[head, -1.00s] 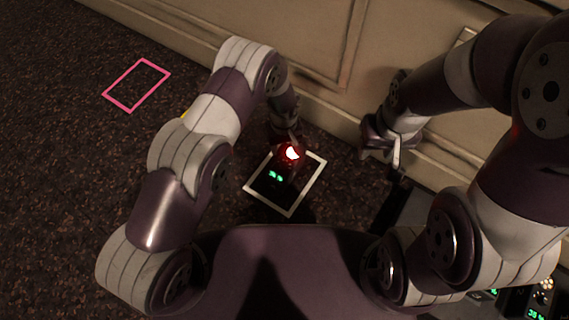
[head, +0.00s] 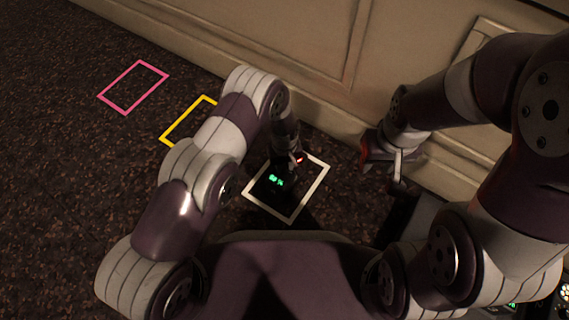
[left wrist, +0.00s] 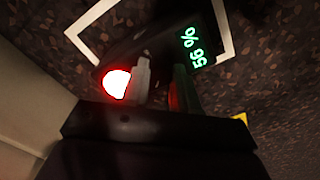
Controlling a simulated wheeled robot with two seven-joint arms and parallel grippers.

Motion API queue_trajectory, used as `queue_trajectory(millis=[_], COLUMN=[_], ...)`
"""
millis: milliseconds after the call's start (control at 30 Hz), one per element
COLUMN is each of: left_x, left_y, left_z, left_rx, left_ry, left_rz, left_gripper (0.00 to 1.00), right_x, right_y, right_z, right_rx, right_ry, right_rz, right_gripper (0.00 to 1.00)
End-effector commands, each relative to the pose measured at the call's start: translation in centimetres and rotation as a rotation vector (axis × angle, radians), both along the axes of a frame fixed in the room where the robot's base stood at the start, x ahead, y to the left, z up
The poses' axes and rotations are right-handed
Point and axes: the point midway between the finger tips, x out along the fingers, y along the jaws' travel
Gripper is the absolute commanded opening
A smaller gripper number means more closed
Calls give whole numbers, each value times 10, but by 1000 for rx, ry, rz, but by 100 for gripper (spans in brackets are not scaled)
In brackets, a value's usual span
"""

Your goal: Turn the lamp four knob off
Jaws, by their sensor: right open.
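A dark device with a green lit readout (head: 276,180) sits in a white outlined rectangle (head: 262,209) on the floor. A glowing red-white light (left wrist: 117,84) is beside the fingers there; in the head view only a small red part (head: 300,159) shows. My left gripper (head: 292,161) is down at the device. Its fingers (left wrist: 161,84) stand apart over the dark body, and I cannot tell whether a knob is between them. My right gripper (head: 394,164) is open and empty, right of the white outline.
A yellow outline (head: 181,124) and a pink outline (head: 133,87) lie on the dark speckled floor to the left. A panelled beige wall (head: 290,50) runs behind. More lit equipment (head: 563,292) shows at the lower right edge.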

Motion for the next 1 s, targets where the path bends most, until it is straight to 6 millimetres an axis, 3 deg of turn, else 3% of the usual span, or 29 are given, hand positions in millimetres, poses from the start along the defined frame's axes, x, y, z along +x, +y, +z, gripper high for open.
queue_trajectory(millis=[367,1000], left_x=[0,0], left_y=[0,0], left_z=[2,1], left_rx=[0,0], left_ry=[0,0], left_rz=[61,532], left_gripper=[0,0], right_x=[0,0], right_y=[0,0], right_z=[5,22], right_rx=[0,0], right_ry=[0,0], right_rz=[0,0], right_gripper=[43,43])
